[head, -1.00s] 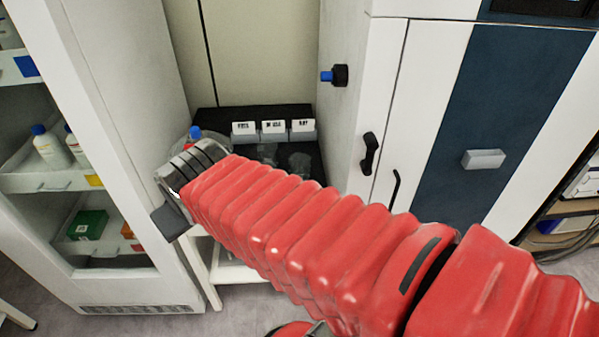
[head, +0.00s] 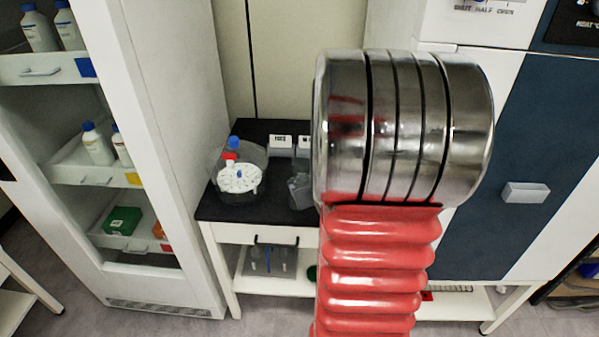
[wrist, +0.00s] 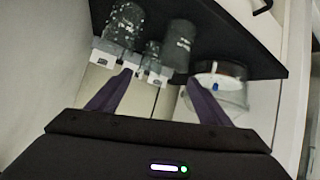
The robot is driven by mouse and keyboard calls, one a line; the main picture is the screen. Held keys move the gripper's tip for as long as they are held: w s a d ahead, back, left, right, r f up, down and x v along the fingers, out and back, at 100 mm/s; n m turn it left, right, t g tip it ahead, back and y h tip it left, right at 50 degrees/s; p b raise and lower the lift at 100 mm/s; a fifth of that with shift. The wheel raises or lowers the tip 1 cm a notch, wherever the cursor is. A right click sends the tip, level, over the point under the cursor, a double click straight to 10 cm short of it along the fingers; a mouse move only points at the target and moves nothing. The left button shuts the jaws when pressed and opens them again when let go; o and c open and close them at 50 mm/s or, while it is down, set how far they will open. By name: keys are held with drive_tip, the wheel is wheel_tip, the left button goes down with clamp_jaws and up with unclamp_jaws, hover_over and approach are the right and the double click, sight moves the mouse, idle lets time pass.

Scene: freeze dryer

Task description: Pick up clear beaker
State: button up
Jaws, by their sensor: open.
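Clear glass vessels stand on a black-topped bench (head: 270,213). One clear beaker (head: 299,190) shows partly in the head view, just left of my arm. In the wrist view are a speckled clear glass (wrist: 124,22), a small one (wrist: 152,48) and a wide, greyer one (wrist: 180,45); I cannot tell which matches the beaker in the head view. My gripper (wrist: 160,78) is open and empty, its two purple fingers apart and pointing toward the glasses. In the head view my arm hides it.
White label cards (head: 281,142) stand at the bench's back. A round clear container (head: 238,180) with a white disc and red and blue caps sits at the bench's left. An open shelf cabinet (head: 150,130) stands left; a white and blue machine (head: 480,210) stands right.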

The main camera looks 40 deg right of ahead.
drive_tip(key=shift+m+t+h, duration=0.3)
drive_tip(key=shift+m+t, duration=0.5)
drive_tip(key=shift+t, duration=0.1)
drive_tip(key=s+d+f, duration=0.5)
drive_tip(key=d+f, duration=0.1)
drive_tip(key=d, duration=0.1)
drive_tip(key=shift+s+f, duration=0.35)
drive_tip(key=shift+s, duration=0.05)
drive_tip(key=shift+s+d+f, duration=0.15)
drive_tip(key=shift+s+f, duration=0.05)
drive_tip(key=shift+s, duration=0.2)
drive_tip(key=shift+w, duration=0.1)
drive_tip(key=shift+x, duration=4.1)
drive_tip(key=shift+x, duration=2.8)
drive_tip(key=shift+r, duration=0.15)
